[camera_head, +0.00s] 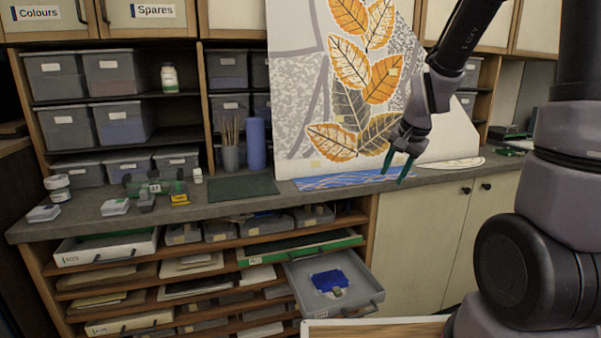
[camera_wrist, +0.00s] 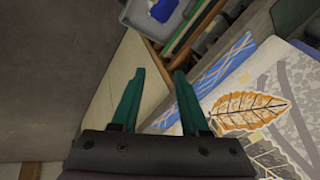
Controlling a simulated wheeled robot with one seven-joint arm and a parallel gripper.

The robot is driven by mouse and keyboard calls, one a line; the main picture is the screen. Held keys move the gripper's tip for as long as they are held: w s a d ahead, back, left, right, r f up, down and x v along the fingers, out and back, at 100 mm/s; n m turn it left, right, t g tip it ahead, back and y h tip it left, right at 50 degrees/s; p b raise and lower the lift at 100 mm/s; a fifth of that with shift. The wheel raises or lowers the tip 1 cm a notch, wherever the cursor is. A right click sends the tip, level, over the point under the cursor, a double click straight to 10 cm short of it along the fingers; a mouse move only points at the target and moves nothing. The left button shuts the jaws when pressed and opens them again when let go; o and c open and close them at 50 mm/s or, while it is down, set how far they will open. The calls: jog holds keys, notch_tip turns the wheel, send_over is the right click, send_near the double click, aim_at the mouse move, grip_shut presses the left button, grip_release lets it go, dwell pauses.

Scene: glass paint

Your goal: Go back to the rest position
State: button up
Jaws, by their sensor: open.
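My gripper (camera_head: 399,167) is open and empty, in the air in front of the painted glass panel in the head view. In the wrist view its two green fingers (camera_wrist: 155,85) stand apart with nothing between them. The tall panel (camera_head: 310,95) leans upright at the back of the counter and shows orange and grey leaves. A blue wavy strip (camera_head: 345,180) runs along its bottom, left of and below the fingers; it also shows in the wrist view (camera_wrist: 222,68).
A grey drawer (camera_head: 365,285) stands pulled out with a blue item (camera_head: 330,281) in it. A green-fronted drawer (camera_head: 300,251) is above it. The counter (camera_head: 85,226) holds jars, small boxes and a dark green mat (camera_head: 243,188). Cream cupboards (camera_head: 415,240) are at right, below the gripper.

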jog(key=s+r+n+t, duration=0.2)
jog(key=s+r+n, duration=0.2)
jog(key=s+r, duration=1.4)
jog(key=shift+d+y, duration=0.4)
